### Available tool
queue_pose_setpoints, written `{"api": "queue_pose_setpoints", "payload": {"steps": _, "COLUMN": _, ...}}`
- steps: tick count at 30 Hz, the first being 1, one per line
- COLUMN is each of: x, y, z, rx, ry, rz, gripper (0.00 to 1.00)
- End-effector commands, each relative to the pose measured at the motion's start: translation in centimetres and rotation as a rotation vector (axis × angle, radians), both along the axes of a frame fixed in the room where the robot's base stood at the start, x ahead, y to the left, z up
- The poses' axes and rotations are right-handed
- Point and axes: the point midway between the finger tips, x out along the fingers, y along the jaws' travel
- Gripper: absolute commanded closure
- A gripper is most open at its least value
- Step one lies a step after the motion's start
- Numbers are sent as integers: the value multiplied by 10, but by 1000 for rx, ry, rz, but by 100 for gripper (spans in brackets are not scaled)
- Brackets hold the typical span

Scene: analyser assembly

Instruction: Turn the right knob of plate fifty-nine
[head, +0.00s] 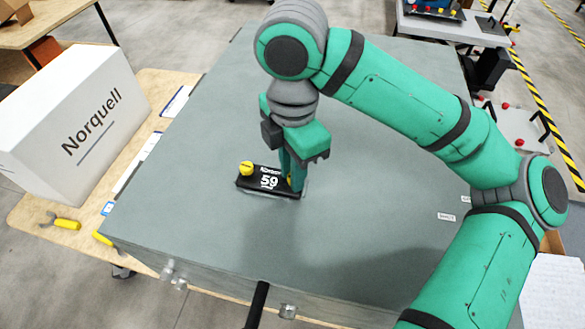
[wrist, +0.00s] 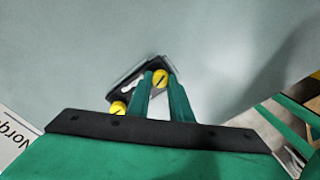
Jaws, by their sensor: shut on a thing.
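Plate fifty-nine (head: 262,186) is a small black plate with a white "59" on the grey cabinet top. Its left yellow knob (head: 246,169) stands clear at the plate's left end. My gripper (head: 290,184) points down at the plate's right end, its fingers shut on the right yellow knob, which is mostly hidden behind them in the head view. In the wrist view the right knob (wrist: 160,78) shows between the fingertips of my gripper (wrist: 161,82), with a dark slot across its face. The left knob (wrist: 118,108) shows below left, apart from the fingers.
The grey cabinet top (head: 190,215) is otherwise mostly clear around the plate. A white "Norquell" box (head: 75,125) stands on a wooden table at the left. A yellow-handled tool (head: 62,222) lies by it. A black handle (head: 257,305) is at the cabinet's front edge.

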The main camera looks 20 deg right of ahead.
Motion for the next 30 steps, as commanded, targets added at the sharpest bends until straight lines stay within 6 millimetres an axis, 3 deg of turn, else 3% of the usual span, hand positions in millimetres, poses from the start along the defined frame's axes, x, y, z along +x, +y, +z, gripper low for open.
{"api": "queue_pose_setpoints", "payload": {"steps": 30, "x": -2, "y": -2, "z": -1, "rx": 2, "ry": 3, "rz": 963, "gripper": 100}}
